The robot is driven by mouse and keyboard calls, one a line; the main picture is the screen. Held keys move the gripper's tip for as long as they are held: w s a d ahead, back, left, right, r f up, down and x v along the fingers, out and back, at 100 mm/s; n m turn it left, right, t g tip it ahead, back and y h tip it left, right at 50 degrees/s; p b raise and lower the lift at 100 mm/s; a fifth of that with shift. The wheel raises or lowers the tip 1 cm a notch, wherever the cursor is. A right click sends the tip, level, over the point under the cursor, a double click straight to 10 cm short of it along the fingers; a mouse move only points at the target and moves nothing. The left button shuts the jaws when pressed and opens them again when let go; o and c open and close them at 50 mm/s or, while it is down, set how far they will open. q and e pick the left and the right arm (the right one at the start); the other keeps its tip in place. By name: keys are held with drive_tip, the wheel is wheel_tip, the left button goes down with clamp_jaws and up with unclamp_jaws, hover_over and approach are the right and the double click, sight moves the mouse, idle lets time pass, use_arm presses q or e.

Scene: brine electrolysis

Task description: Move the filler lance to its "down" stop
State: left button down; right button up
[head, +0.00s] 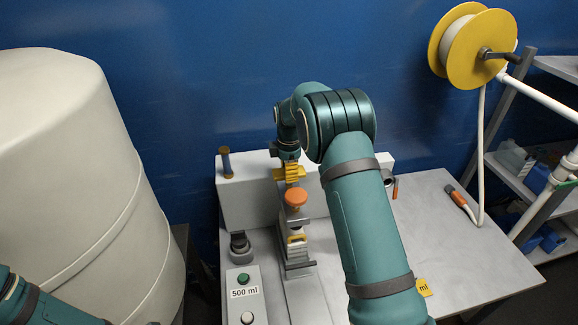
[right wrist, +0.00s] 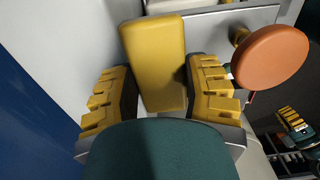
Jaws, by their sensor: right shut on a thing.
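My right gripper (head: 290,172) is at the white filler housing (head: 243,197) on the bench, with its yellow fingers pointing down. In the right wrist view the gripper (right wrist: 163,95) is shut on a yellow block-shaped handle (right wrist: 155,60), apparently the filler lance's handle; the fingers lie on either side of it. In the head view my gripper and arm hide this handle. An orange round knob (head: 295,197) sits just below the fingers; in the right wrist view the knob (right wrist: 270,57) is to their right. The lance's tip and stops cannot be made out.
A control box (head: 244,292) labelled 500 ml stands front left. A large pale tank (head: 75,170) fills the left. A yellow hose reel (head: 470,45) and shelving (head: 530,175) are at the right. The bench's right part (head: 460,245) is mostly clear.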

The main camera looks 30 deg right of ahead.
drive_tip(key=shift+f, duration=0.5)
drive_tip(key=shift+s+r, duration=0.1)
drive_tip(key=o, duration=1.3)
use_arm(q)
drive_tip(key=shift+f, duration=0.2)
use_arm(e)
drive_tip(key=shift+o, duration=0.2)
wheel_tip(320, 180, up, 12)
